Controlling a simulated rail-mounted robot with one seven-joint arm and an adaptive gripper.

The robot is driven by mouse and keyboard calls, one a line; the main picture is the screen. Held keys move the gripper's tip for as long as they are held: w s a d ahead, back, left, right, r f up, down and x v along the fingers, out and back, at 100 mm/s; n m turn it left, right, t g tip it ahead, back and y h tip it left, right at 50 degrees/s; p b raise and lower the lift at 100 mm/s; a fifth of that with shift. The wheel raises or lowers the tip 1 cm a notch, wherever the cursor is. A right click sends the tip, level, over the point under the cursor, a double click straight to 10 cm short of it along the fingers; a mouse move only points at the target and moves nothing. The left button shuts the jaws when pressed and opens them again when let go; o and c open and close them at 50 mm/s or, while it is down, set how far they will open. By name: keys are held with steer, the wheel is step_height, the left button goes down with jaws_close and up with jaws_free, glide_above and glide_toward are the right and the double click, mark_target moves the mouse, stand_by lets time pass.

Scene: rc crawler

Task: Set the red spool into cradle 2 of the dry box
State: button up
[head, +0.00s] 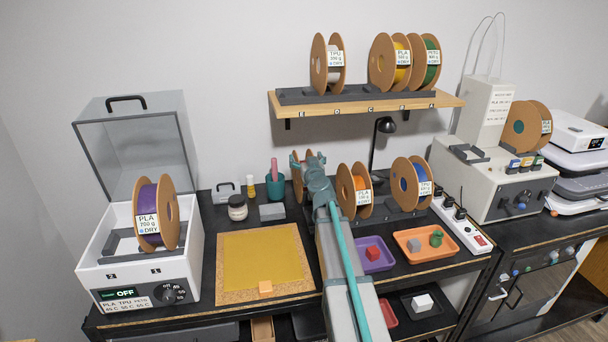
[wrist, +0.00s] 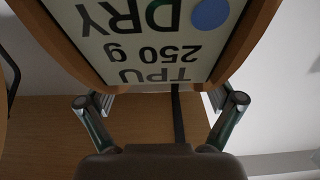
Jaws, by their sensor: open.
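A spool with brown flanges (head: 297,180) stands on the bench behind my gripper (head: 309,160), mostly hidden; its filament colour does not show, so I cannot confirm it is red. In the wrist view a spool labelled TPU 250 g DRY (wrist: 165,45) fills the top, very close to my gripper (wrist: 164,104). My fingers are apart, one either side below the label; I see no grip on it. The dry box (head: 185,262) stands at left, lid up. A purple PLA spool (head: 149,205) sits at its cradle 1 side; cradle 2 (head: 112,246), at left, looks empty.
An orange spool (head: 362,184) and a blue spool (head: 407,180) stand right of my arm. A wall shelf (head: 350,104) holds several spools above. A jar (head: 237,208), grey block (head: 272,212) and teal cup (head: 275,188) lie between dry box and arm.

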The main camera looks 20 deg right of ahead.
steer(key=shift+x, duration=1.1)
jaws_close()
